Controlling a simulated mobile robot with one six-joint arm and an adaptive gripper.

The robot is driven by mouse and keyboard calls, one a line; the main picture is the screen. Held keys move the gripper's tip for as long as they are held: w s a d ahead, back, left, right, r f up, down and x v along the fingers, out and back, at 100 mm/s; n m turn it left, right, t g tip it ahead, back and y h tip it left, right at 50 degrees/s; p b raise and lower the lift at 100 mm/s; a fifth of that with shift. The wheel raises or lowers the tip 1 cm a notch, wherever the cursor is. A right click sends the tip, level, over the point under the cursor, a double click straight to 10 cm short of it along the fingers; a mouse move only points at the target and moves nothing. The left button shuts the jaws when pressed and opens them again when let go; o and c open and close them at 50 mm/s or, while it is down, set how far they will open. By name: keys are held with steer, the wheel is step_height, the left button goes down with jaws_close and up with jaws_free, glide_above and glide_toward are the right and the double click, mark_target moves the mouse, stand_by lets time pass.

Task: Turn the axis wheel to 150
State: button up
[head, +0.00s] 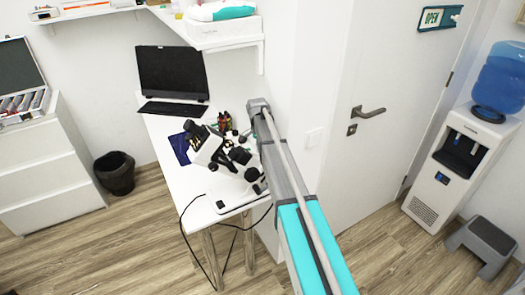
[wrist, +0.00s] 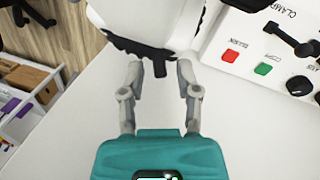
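A white device panel (wrist: 250,40) shows at the upper right of the wrist view. A dark round knob (wrist: 299,86) sits at its right edge, beside lettering that seems to read AXIS and is cut off by the frame. I cannot tell whether this knob is the axis wheel, and no setting is readable. My gripper (wrist: 160,68) is open, its two grey fingers apart, left of the panel. A white part with a black lower edge (wrist: 145,20) is just beyond the fingertips; I cannot tell if they touch. In the head view my gripper is hidden.
A black lever (wrist: 285,38) beside CLAMP lettering, a red button (wrist: 230,56) and a green button (wrist: 263,69) are on the panel. In the head view, a white and black instrument (head: 225,155) crowds the white desk (head: 165,127), with a black laptop (head: 172,75) behind.

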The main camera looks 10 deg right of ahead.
steer(key=shift+s, duration=0.15)
stand_by(0.3)
steer(key=shift+s+d+r+m+t+y+p, duration=0.1)
steer(key=shift+s+d+m+t+y+p, duration=0.1)
steer(key=shift+s+m+t, duration=0.3)
steer(key=shift+s+d+r+m+t+y+p, duration=0.1)
steer(key=shift+s+d+m+t+y+p, duration=0.1)
steer(key=shift+s+m+t, duration=0.25)
steer(key=shift+w+r+p, duration=0.15)
steer(key=shift+r+p, duration=0.45)
steer(key=shift+w+r+p, duration=0.15)
steer(key=shift+r+p, duration=0.4)
step_height(320, 180, up, 12)
steer(key=f+p, duration=0.1)
steer(key=p, duration=1)
steer(key=s+a+f+n+b, duration=0.2)
steer(key=s+f+n+b, duration=0.2)
steer(key=s, duration=0.5)
steer(key=s+a+f+n+b, duration=0.2)
steer(key=s+f+n+b, duration=0.2)
steer(key=s, duration=0.6)
steer(key=s+a+f+n+b, duration=0.2)
steer(key=s+f+n+b, duration=0.3)
steer(key=s, duration=0.4)
steer(key=shift+s+a+f+b, duration=0.25)
steer(key=shift+s+f+b, duration=0.1)
steer(key=shift+f+b, duration=0.05)
steer(key=shift+o, duration=0.2)
steer(key=shift+s, duration=0.35)
